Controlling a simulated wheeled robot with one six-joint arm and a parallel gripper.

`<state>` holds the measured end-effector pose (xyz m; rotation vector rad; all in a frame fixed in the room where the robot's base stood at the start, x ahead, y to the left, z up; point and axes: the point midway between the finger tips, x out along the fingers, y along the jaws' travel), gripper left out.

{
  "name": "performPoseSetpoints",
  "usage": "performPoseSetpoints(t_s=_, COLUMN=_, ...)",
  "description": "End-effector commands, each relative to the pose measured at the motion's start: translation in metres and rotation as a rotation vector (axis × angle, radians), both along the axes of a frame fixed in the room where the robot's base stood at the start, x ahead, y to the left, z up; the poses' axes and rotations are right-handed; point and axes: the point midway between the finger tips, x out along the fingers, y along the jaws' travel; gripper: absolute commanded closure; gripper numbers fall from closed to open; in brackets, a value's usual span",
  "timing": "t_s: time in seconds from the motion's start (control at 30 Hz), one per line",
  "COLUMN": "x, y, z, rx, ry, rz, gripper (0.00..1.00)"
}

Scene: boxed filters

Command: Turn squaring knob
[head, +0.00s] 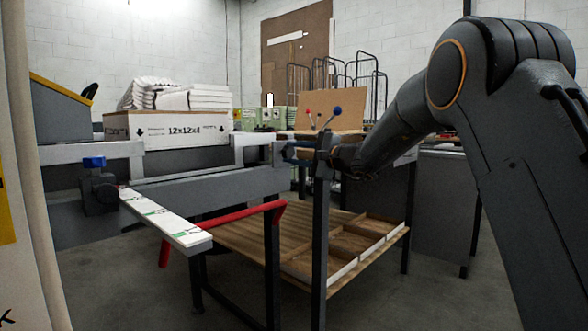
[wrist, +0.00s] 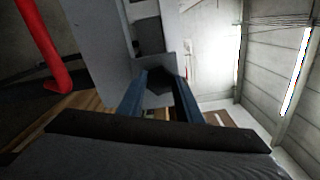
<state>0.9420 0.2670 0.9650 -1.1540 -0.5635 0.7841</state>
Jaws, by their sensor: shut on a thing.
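My gripper (head: 290,151) is at the right end of the grey machine rail, with its blue fingers pointing left towards a grey block there. In the wrist view the two blue fingers (wrist: 160,84) are shut on a dark, faceted knob (wrist: 160,78), which I take to be the squaring knob. The knob sits against a grey housing. Its far side is hidden, and in the head view my fingers and a dark post cover it. Any turn of the knob cannot be told.
A red bar (head: 250,213) and a dark upright post (head: 321,240) stand close below my gripper. A wooden slatted table (head: 250,240) lies beneath. A blue-topped black clamp (head: 95,163) and a white scale strip (head: 165,217) are at left. A large box (head: 180,130) stands behind.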

Motion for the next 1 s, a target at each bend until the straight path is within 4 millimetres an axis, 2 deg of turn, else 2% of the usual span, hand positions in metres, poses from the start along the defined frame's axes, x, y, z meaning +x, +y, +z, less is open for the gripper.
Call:
performPoseSetpoints(t_s=0.03, x=0.0007, y=0.001, z=-0.0051, rx=-0.02, ry=-0.029, rz=0.003, gripper=0.91)
performPoseSetpoints(t_s=0.43, x=0.0002, y=0.0011, z=-0.0043, rx=-0.152, ry=-0.195, rz=0.003, gripper=0.91)
performPoseSetpoints(t_s=1.0, x=-0.0005, y=0.001, z=-0.0019, rx=-0.202, ry=-0.256, rz=0.003, gripper=0.91)
